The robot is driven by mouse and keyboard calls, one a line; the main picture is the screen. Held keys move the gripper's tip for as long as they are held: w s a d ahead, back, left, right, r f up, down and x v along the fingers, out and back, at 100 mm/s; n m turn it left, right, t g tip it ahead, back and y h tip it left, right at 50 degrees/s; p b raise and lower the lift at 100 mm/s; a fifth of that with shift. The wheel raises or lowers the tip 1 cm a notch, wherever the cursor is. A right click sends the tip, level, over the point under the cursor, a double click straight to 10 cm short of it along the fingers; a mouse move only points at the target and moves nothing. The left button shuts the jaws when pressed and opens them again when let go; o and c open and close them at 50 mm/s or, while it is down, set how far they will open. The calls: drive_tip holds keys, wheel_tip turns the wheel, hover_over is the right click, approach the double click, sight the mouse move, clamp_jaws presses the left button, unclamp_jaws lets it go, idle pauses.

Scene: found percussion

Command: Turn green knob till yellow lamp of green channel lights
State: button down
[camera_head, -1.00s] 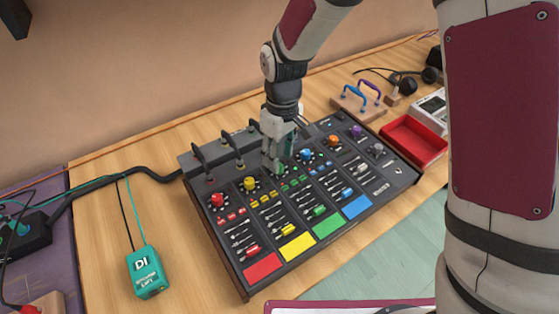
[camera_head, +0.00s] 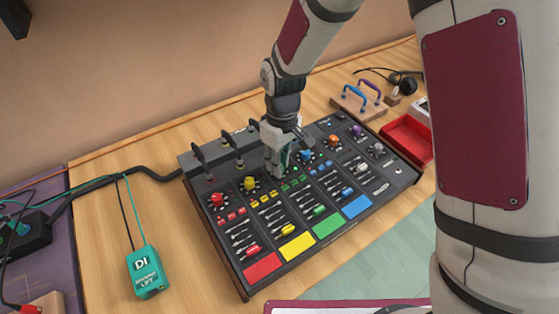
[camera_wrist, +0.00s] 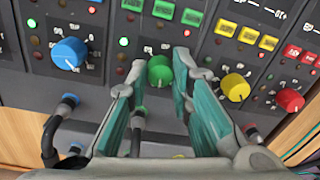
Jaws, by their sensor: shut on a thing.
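The green knob (camera_wrist: 160,71) shows in the wrist view with a white pointer mark on its face. My gripper (camera_wrist: 157,78) is shut on it, a teal-padded finger at each side. In the head view my gripper (camera_head: 279,173) comes down on the mixer (camera_head: 224,247) and hides the knob. The green buttons (camera_wrist: 162,9) sit above the knob.
In the wrist view the blue knob (camera_wrist: 69,54) stands left, the yellow knob (camera_wrist: 235,87) and red knob (camera_wrist: 290,100) right. Black cable plugs (camera_wrist: 66,105) rise close to my fingers. A teal DI box (camera_head: 148,273) and a red tray (camera_head: 407,140) flank the mixer.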

drive_tip(key=shift+m+p, duration=0.75)
drive_tip(key=shift+m, duration=2.15)
drive_tip(key=c, duration=1.4)
unclamp_jaws()
drive_tip(key=r, duration=1.2)
drive_tip(key=shift+d, duration=0.25)
